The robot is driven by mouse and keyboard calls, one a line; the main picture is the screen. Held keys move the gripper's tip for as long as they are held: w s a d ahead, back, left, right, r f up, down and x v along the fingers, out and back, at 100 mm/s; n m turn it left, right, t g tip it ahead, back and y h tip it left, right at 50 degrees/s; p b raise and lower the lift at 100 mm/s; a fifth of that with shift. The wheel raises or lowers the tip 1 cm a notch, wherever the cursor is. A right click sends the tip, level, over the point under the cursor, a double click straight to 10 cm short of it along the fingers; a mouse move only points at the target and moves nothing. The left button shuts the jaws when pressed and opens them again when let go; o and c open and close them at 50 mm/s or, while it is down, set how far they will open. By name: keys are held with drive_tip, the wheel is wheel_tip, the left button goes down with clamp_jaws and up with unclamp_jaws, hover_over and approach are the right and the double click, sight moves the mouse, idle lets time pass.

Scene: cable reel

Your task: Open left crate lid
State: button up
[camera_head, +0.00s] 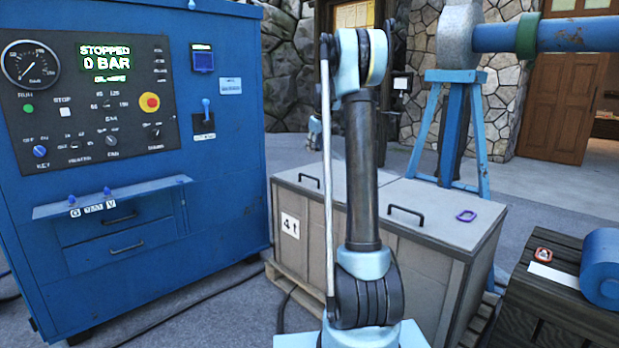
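A grey crate (312,245) stands on a wooden pallet behind my arm, with a "4 t" label on its front. Its top has two lids side by side. The left lid (322,167) lies flat and closed, with a black bar handle (308,180) near its front edge. The right lid (440,203) is also flat, with its own black handle (405,215). My upright arm covers part of the crate's middle and some of both lids. I cannot make out my gripper.
A blue machine (230,190) with a gauge and a "STOPPED 0 BAR" display stands close left of the crate. A purple ring-like item (467,215) lies on the right lid. A blue stand (479,140) rises behind. A dark wooden platform (560,318) is at right.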

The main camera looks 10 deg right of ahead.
sight(310, 177)
drive_tip(key=x, duration=0.6)
drive_tip(key=w+x, duration=0.1)
drive_tip(key=x, duration=0.5)
drive_tip(key=w+r+x, duration=0.1)
drive_tip(key=x, duration=0.6)
drive_tip(key=shift+d+f, duration=0.1)
drive_tip(key=shift+d, duration=0.15)
clamp_jaws()
drive_tip(key=shift+a, duration=0.1)
